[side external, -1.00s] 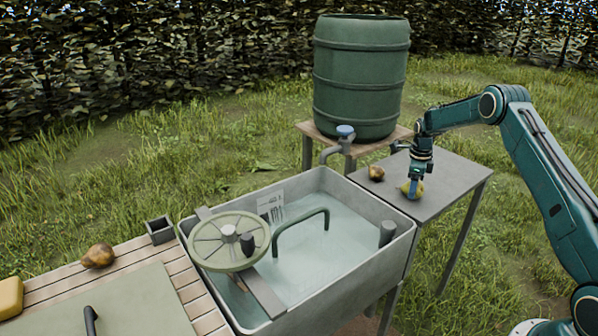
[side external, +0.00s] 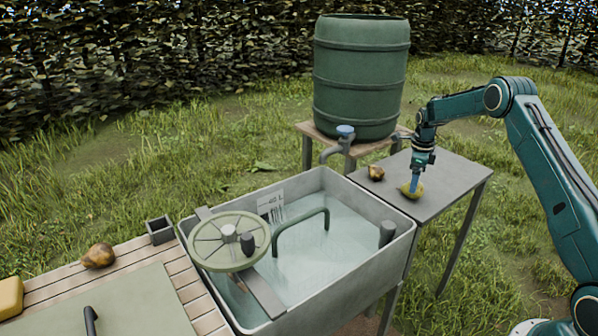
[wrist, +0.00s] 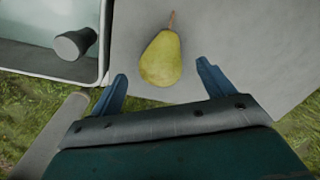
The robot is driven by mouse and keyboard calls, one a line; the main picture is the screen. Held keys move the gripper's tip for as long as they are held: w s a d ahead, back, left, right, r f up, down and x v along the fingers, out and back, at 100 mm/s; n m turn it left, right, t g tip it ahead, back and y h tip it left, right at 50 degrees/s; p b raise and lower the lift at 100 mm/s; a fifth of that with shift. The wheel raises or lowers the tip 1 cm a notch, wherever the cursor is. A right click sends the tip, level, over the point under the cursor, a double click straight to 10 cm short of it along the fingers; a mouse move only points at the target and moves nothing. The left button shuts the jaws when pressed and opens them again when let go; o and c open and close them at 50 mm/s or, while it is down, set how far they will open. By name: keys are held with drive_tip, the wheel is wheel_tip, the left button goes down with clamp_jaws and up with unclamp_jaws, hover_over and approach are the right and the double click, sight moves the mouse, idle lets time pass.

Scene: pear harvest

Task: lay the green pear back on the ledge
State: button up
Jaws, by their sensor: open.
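The green pear (side external: 412,191) lies on the grey ledge (side external: 447,180) to the right of the sink. In the wrist view the yellow-green pear (wrist: 161,58) lies on its side, its stem pointing away from my gripper. My gripper (side external: 415,183) is just above the pear in the side view. In the wrist view my gripper (wrist: 162,83) has its two blue fingers spread wide, with nothing held between them. The pear is beyond the fingertips in that view, and a gap shows on either side of it.
A brown pear (side external: 376,173) lies on the ledge's left part. The water-filled sink (side external: 403,240) with a handwheel (side external: 228,241) stands left of the ledge. A tap (side external: 345,132) and green barrel (side external: 360,80) are behind. Another brown pear (side external: 98,256) lies on the slatted table.

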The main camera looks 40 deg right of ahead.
wheel_tip(320, 180, up, 9)
drive_tip(key=shift+s+a, duration=0.15)
drive_tip(key=shift+a, duration=0.1)
idle(0.5)
drive_tip(key=s+a+r+n+t, duration=0.1)
drive_tip(key=s+a+r+n, duration=0.4)
drive_tip(key=a+r+n, duration=0.35)
drive_tip(key=s+a+r+n+t, duration=0.1)
drive_tip(key=s+a+r+n, duration=0.45)
drive_tip(key=a+r, duration=0.5)
drive_tip(key=s+a+f+n+t, duration=0.1)
drive_tip(key=s+a+n, duration=0.5)
drive_tip(key=s, duration=0.5)
drive_tip(key=s+a+f+n+t, duration=0.1)
drive_tip(key=s+a+n+t, duration=0.1)
drive_tip(key=s+a+n, duration=0.5)
drive_tip(key=shift+s+n+y, duration=0.3)
drive_tip(key=shift+s+n, duration=1.2)
drive_tip(key=shift+s, duration=1.2)
